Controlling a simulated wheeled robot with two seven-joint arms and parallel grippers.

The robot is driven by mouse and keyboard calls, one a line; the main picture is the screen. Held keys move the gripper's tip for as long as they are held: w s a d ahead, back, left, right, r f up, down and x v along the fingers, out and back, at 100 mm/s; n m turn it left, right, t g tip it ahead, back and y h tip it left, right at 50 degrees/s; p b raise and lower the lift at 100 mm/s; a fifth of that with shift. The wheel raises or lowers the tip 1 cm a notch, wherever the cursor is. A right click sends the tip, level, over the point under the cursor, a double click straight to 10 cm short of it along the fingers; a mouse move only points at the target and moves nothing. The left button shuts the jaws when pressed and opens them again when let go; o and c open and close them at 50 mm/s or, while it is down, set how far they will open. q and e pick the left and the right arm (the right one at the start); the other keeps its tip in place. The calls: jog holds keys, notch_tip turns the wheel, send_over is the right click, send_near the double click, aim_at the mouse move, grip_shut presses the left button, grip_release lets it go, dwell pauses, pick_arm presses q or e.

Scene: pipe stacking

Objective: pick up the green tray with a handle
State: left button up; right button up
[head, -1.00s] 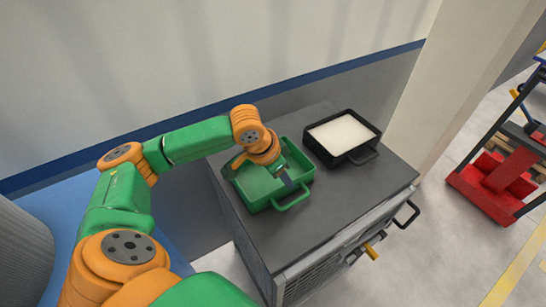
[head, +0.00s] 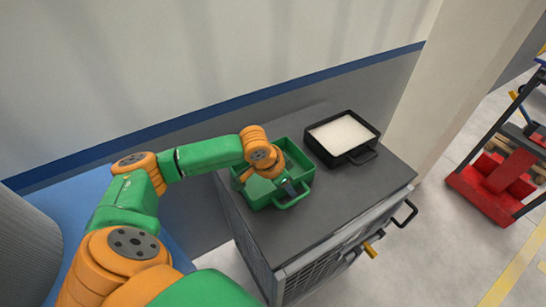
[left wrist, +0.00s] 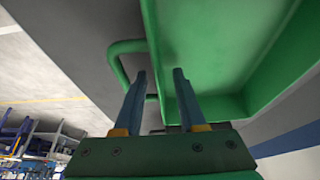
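The green tray (head: 262,201) sits on the dark top of a cabinet, with its handle (head: 296,201) on the front side. My left gripper (head: 291,187) is at the tray's front wall by the handle, and my wrist covers part of the tray's inside. In the left wrist view, the two fingers of my left gripper (left wrist: 160,78) are apart, with the tray's green wall (left wrist: 160,40) running between them. One finger is on the handle (left wrist: 118,60) side and the other on the inner side. Contact cannot be told. My right gripper is out of view.
A black tray (head: 357,157) with white contents stands just right of the green tray. The cabinet top (head: 340,200) is clear at the front right. A wall rises behind, and a red cart (head: 495,190) stands far right.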

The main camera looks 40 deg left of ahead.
pick_arm(q)
jog(key=shift+s, duration=0.1)
grip_shut()
dwell(1.3)
